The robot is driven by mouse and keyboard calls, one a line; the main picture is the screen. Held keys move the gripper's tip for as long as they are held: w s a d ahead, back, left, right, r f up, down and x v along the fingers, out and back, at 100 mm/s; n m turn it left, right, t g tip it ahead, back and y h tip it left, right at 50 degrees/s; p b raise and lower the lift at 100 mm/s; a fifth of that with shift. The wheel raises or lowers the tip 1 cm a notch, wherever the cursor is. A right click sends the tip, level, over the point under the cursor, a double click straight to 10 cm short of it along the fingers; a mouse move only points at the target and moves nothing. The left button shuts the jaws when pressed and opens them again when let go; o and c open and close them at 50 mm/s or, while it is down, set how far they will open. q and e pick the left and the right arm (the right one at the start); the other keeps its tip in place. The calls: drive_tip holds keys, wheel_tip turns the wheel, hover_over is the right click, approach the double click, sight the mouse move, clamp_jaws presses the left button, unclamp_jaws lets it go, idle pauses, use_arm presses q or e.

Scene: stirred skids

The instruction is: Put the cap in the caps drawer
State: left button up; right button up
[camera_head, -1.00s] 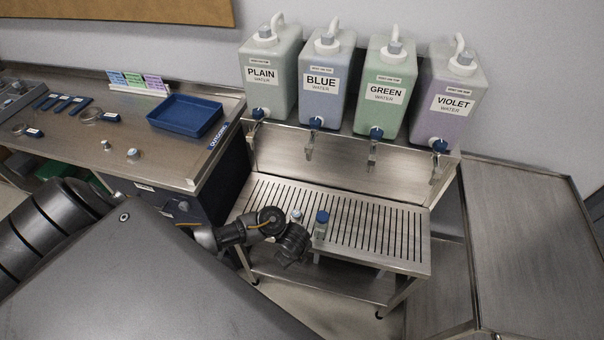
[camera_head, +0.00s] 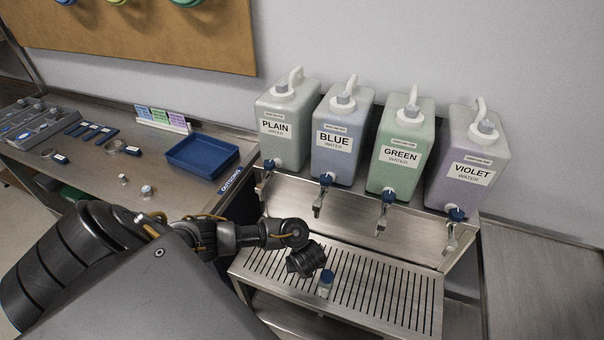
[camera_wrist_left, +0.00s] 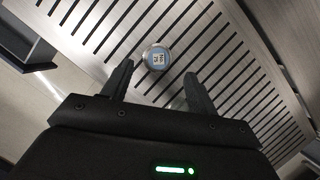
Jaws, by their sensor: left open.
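A round labelled top with a blue rim, which looks like the cap (camera_wrist_left: 157,58), shows over the slotted grate in the left wrist view, between and just beyond my fingertips. I cannot tell whether it sits on a bottle or lies on the grate. My left gripper (camera_wrist_left: 160,72) is open, with nothing held between its fingers. In the head view this gripper (camera_head: 308,260) is dark and low over the grate, beside a small clear bottle with a blue top (camera_head: 326,281). A pale round shape (camera_wrist_left: 180,103) is partly hidden behind the right finger. No caps drawer is identifiable.
The slotted grate (camera_head: 385,290) stands below four water jugs (camera_head: 401,150) with blue taps. A blue tray (camera_head: 202,157) and two small pale items (camera_head: 147,191) are on the left counter. A bare metal counter (camera_head: 535,270) lies at the right.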

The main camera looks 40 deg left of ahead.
use_arm(q)
drive_tip(key=shift+s, duration=0.1)
drive_tip(key=b+x, duration=0.2)
drive_tip(key=x, duration=0.2)
drive_tip(key=shift+a+f, duration=0.1)
drive_tip(key=shift+f, duration=0.3)
drive_tip(key=shift+a+f+b, duration=0.15)
drive_tip(key=shift+f+b, duration=0.1)
drive_tip(key=shift+b, duration=0.05)
drive_tip(key=shift+r, duration=0.1)
drive_tip(key=c, duration=1.2)
drive_tip(key=shift+o, duration=0.2)
drive_tip(key=shift+r, duration=0.1)
